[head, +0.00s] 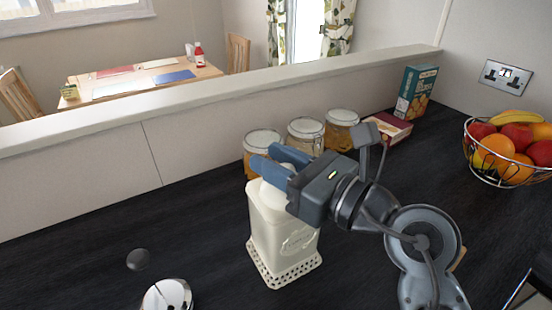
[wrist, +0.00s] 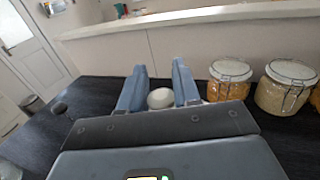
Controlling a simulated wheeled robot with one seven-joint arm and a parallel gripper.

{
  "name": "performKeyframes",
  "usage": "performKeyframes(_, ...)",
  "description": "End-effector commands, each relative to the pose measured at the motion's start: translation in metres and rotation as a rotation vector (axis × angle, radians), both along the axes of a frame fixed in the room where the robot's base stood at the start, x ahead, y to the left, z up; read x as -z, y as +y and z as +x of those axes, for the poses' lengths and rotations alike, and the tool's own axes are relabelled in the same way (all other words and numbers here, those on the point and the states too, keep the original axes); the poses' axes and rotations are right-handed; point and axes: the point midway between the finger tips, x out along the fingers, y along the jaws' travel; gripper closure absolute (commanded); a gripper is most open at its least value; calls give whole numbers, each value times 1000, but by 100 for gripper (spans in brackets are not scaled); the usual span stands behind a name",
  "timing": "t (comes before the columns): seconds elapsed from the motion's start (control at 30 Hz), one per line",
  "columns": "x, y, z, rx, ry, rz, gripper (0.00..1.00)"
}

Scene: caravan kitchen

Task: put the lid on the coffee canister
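The cream coffee canister (head: 283,240) stands upright on the dark worktop, with raised lettering and a pierced pattern round its base. My gripper (head: 272,160) is over its top, its two blue fingers pointing left and away. The lid's cream edge (head: 268,191) shows at the canister's top in the head view. My gripper hides much of the rim, so I cannot tell whether the lid is fully seated.
Glass jars (head: 305,135) stand behind the canister, with boxes (head: 415,90) farther right. A wire fruit bowl (head: 510,150) is at the right. A small dark round object (head: 138,260) and a shiny metal item (head: 167,295) are at front left. The worktop left of the canister is mostly clear.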

Motion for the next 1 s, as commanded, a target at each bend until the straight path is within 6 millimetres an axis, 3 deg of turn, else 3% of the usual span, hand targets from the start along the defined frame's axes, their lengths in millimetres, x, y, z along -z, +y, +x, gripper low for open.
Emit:
performKeyframes(0.37, 0, -2, -1, 0, 1, 0, 60)
performKeyframes(1.0, 0, -38, -28, 2, 2, 0, 60)
